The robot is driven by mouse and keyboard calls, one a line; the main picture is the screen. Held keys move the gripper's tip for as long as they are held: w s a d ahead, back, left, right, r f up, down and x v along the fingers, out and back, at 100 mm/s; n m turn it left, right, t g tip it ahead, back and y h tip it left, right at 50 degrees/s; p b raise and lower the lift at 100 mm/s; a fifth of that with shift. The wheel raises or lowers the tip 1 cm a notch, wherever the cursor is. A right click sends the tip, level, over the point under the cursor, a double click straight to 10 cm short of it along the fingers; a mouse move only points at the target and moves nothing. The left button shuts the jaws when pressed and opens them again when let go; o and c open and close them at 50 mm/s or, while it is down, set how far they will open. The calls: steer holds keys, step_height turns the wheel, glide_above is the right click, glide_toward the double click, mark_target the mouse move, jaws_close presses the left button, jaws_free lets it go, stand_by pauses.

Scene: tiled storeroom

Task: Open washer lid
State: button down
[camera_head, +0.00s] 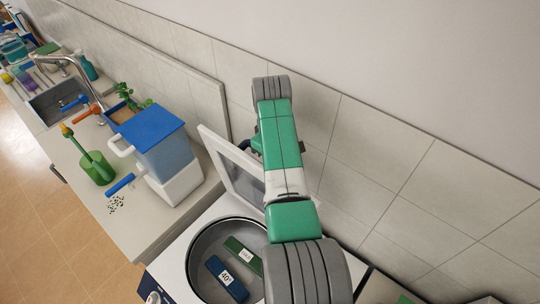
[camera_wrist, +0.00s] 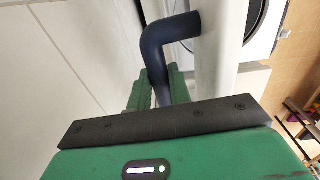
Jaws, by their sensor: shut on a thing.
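The washer (camera_head: 172,262) stands at the bottom of the head view with its round drum uncovered. Its white lid (camera_head: 213,143) is raised, tilted up toward the tiled wall. In the wrist view, the dark blue bent handle (camera_wrist: 170,38) sticks out from the lid's white face (camera_wrist: 222,60). My gripper (camera_wrist: 160,85) is shut on the handle, its green fingers either side of the bar. In the head view my arm hides the gripper and the lid's right part.
A blue box (camera_head: 226,279) and a green box (camera_head: 243,254) lie in the drum. The tiled wall (camera_head: 375,150) is close behind my arm.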

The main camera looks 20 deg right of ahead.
steer(key=shift+s+d+f, duration=0.1)
steer(key=c, duration=1.3)
jaws_free()
steer(key=shift+s+d, duration=0.1)
steer(key=shift+s, duration=0.05)
